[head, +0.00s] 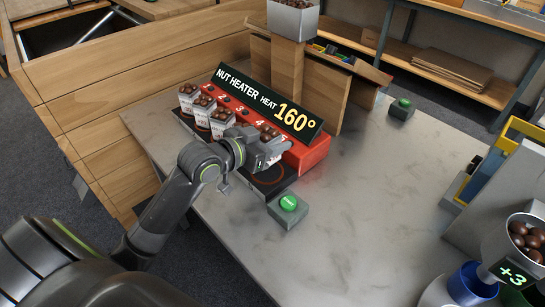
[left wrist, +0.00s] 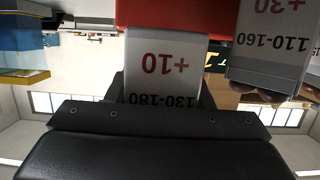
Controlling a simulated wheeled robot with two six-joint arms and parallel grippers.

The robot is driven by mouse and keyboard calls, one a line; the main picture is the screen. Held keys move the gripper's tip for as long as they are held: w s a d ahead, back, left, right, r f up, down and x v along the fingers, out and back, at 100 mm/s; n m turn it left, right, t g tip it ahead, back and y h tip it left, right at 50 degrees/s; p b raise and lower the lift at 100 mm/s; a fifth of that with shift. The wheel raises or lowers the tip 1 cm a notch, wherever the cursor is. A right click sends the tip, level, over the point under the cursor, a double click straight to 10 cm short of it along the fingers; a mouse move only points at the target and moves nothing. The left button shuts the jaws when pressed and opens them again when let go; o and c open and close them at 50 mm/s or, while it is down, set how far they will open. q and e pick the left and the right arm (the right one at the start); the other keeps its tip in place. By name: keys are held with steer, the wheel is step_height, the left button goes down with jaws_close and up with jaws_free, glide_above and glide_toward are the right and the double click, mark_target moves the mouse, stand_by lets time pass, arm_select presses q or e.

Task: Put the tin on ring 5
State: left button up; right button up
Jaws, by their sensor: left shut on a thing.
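My left gripper (head: 262,150) is shut on a white tin (left wrist: 163,65), marked "+10" and "130-180" in red and black, which shows upside down in the left wrist view. In the head view the gripper is at the right end of the red nut heater (head: 312,155), by number 5, and hides most of the held tin. A red-lit ring (head: 268,174) shows on the black hob just below the gripper. I cannot tell whether the tin touches the hob. My right gripper is not in view.
Several chestnut-filled tins (head: 203,107) stand in a row left of the gripper; one marked "+30" (left wrist: 275,50) is close beside the held tin. A green button (head: 288,204) stands in front of the heater. A chestnut bowl (head: 528,238) is at the right. The middle counter (head: 370,215) is clear.

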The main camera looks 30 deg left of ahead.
arm_select(q)
step_height(320, 180, down, 4)
steer(key=shift+f+b, duration=0.1)
steer(key=shift+b, duration=0.3)
steer(key=shift+f, duration=0.25)
steer(key=o, duration=1)
steer(key=shift+o, duration=0.2)
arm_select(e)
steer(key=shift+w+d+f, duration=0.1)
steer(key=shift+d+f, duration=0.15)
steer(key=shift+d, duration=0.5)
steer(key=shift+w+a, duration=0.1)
